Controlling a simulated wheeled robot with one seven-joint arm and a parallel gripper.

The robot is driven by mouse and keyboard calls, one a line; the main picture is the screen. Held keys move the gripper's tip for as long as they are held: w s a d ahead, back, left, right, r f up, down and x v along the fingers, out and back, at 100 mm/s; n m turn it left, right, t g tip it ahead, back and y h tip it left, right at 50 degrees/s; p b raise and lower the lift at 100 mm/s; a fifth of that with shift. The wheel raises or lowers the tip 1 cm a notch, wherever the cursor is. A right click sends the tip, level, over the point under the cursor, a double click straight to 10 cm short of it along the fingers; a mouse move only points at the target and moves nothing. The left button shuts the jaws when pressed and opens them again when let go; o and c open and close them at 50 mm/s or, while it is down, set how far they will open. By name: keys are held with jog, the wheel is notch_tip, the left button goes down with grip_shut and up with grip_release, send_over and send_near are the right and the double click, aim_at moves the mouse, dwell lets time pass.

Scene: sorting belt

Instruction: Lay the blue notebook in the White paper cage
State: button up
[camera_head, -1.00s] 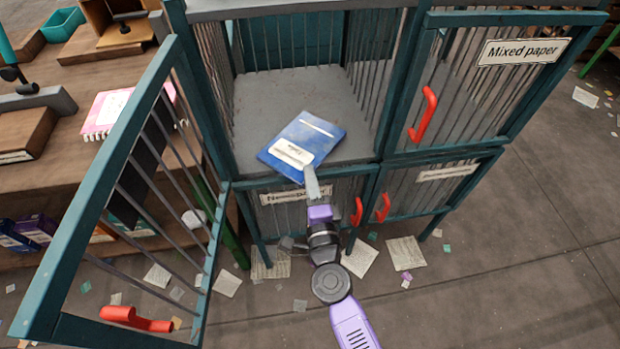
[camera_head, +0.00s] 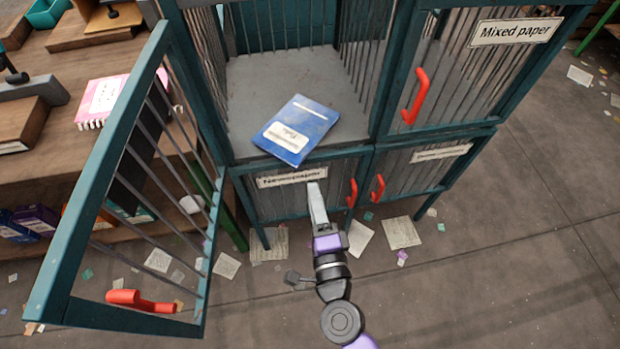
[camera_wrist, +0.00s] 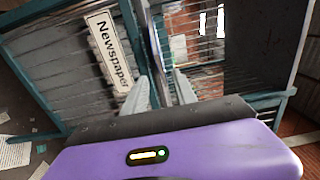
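The blue notebook (camera_head: 302,122) with a white label lies flat on the grey floor of the open upper-left cage (camera_head: 262,85), its near corner at the front edge. No name sign of this cage is readable. My gripper (camera_head: 317,188) is outside, just below and in front of the notebook, apart from it and empty. In the wrist view its two fingers (camera_wrist: 162,85) stand apart, and a thin bluish edge, probably the notebook, shows beyond them.
The cage door (camera_head: 190,165) with a red handle (camera_head: 140,301) stands open at the left. Below is a shut cage with a Newspaper sign (camera_head: 292,177); at right is a shut Mixed paper cage (camera_head: 515,33). A pink notebook (camera_head: 103,98) lies on the left bench.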

jog(key=shift+v, duration=0.85)
jog(key=s+d+r+n+h, duration=0.1)
jog(key=s+d+r+n, duration=0.2)
jog(key=s+d, duration=0.4)
jog(key=s+d+r+n+g+h, duration=0.1)
jog(key=s+d+r+n+h, duration=0.1)
jog(key=s+d+n, duration=0.4)
jog(key=s+d+r+n+g+h, duration=0.1)
jog(key=s+d+r+n, duration=0.3)
jog(key=s+d, duration=0.4)
jog(key=s+n+h, duration=0.1)
jog(key=s, duration=0.6)
jog(key=shift+d+r, duration=0.2)
jog(key=shift+r, duration=0.05)
jog(key=shift+s+r, duration=0.25)
jog(key=shift+s, duration=0.05)
jog(key=shift+c, duration=1.4)
jog(key=shift+n, duration=0.3)
grip_shut()
